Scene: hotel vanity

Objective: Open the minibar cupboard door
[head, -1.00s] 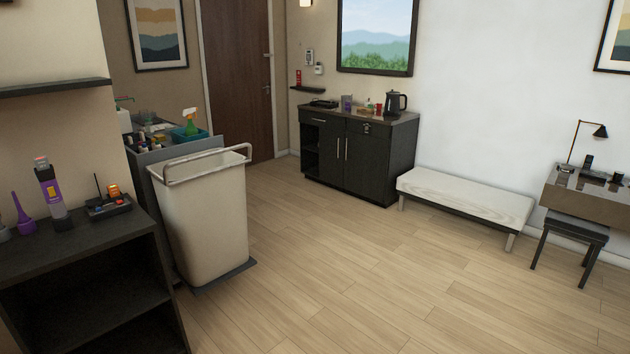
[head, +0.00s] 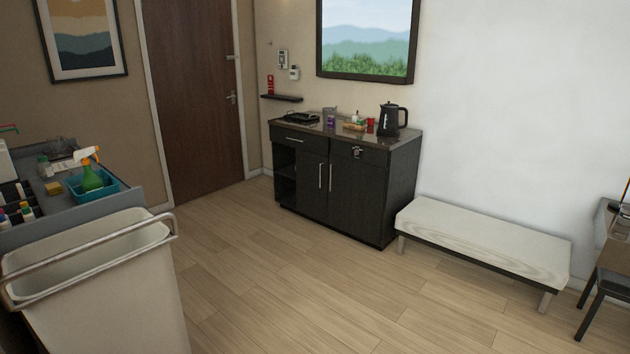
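The minibar cupboard (head: 345,185) is a dark cabinet against the back wall, a little right of centre in the head view. Its two doors are shut: a narrower left door (head: 312,187) and a wider right door (head: 356,200). Two upright metal handles (head: 325,178) stand close together where the doors meet. A drawer (head: 299,139) with a level handle is above the left door, and open shelves are at the cabinet's left end. The cabinet is still some distance off across the floor. Neither of my grippers is in view.
A housekeeping cart with a pale bin (head: 100,285) stands close at the left. A low bench (head: 484,240) is right of the cabinet, and a dark stool (head: 610,285) is at the right edge. The wooden floor (head: 270,270) between is clear. A kettle (head: 392,119) stands on the cabinet.

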